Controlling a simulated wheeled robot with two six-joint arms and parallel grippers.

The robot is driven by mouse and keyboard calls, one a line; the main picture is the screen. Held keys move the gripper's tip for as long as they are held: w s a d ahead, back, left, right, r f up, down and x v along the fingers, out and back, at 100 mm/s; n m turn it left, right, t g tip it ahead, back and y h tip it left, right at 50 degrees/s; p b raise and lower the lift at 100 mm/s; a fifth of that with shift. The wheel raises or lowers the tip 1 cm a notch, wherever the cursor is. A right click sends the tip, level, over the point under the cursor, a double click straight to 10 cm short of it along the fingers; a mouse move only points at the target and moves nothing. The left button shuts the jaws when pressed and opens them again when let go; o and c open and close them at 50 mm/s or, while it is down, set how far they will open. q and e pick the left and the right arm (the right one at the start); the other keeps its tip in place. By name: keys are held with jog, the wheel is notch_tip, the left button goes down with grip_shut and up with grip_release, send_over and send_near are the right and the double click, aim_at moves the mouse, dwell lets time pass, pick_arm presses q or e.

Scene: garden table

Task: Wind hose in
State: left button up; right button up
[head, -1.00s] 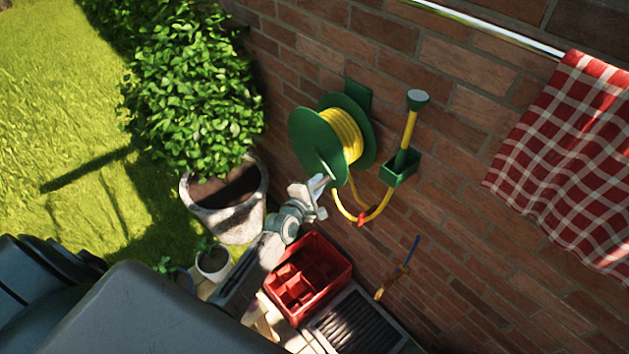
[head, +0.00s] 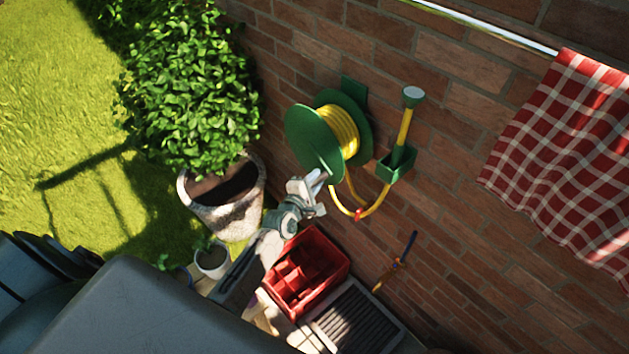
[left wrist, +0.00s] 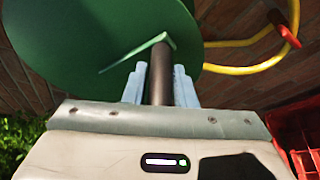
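A green hose reel (head: 314,141) with yellow hose (head: 343,130) wound on it is fixed to the brick wall. A loop of hose (head: 374,206) with a red marker (head: 358,214) hangs below and runs up to a green holder (head: 396,163) with an upright nozzle (head: 412,97). My left gripper (head: 318,184) is at the reel's lower front edge. In the left wrist view, its fingers (left wrist: 160,88) are closed around the dark brown crank handle (left wrist: 160,68), which stands out from the green disc (left wrist: 95,40). My right gripper is out of view.
A red crate (head: 307,272) and a dark slatted tray (head: 355,322) stand below the reel. A potted bush (head: 190,95) is left of the reel. A red checked cloth (head: 570,150) hangs from a rail at the right. A small white pot (head: 212,262) stands near my arm.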

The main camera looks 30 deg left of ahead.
pick_arm(q)
jog(key=shift+o, duration=1.3)
jog(key=shift+s+d+r, duration=0.1)
jog(key=shift+d+r, duration=0.05)
jog(key=shift+s, duration=0.1)
jog(key=s+r+p, duration=0.1)
jog(key=s+p, duration=0.2)
jog(key=s, duration=0.7)
jog(key=shift+s+r, duration=0.25)
jog(key=shift+r, duration=0.05)
jog(key=shift+a+f, duration=0.1)
jog(key=shift+a, duration=0.1)
